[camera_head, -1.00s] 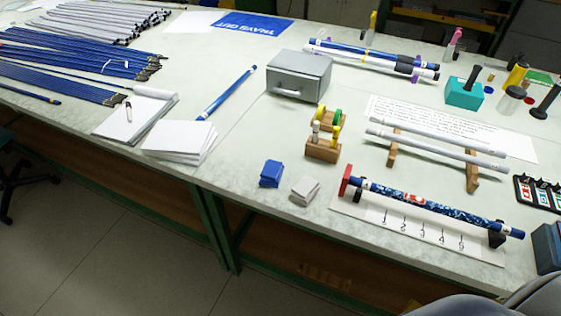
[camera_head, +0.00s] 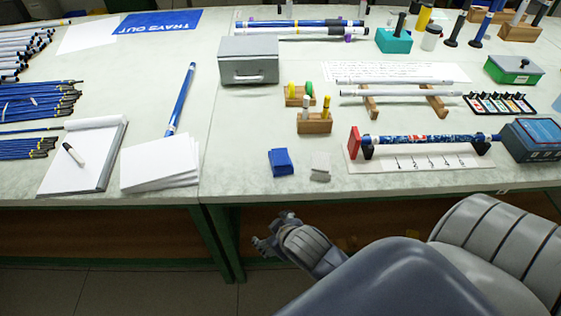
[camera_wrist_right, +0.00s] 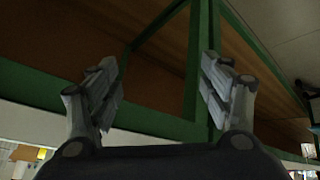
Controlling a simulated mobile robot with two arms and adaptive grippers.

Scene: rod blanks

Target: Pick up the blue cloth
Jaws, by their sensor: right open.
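The blue cloth (camera_head: 281,162) is a small folded stack lying on the table near its front edge, left of a folded grey-white cloth (camera_head: 320,167). My right gripper (camera_head: 272,236) is in front of the table and below its top, in the head view, apart from the cloth. In the right wrist view my right gripper (camera_wrist_right: 165,88) has its two fingers spread wide with nothing between them. The wrist view faces the table's green frame and does not show the cloth. My left gripper is not in view.
A white paper stack (camera_head: 160,166) and a notepad (camera_head: 82,158) lie left of the cloth. A wooden holder (camera_head: 314,122) stands behind it. A rod on a numbered rest (camera_head: 420,162) lies to the right. The table's front edge (camera_head: 250,196) is between gripper and cloth.

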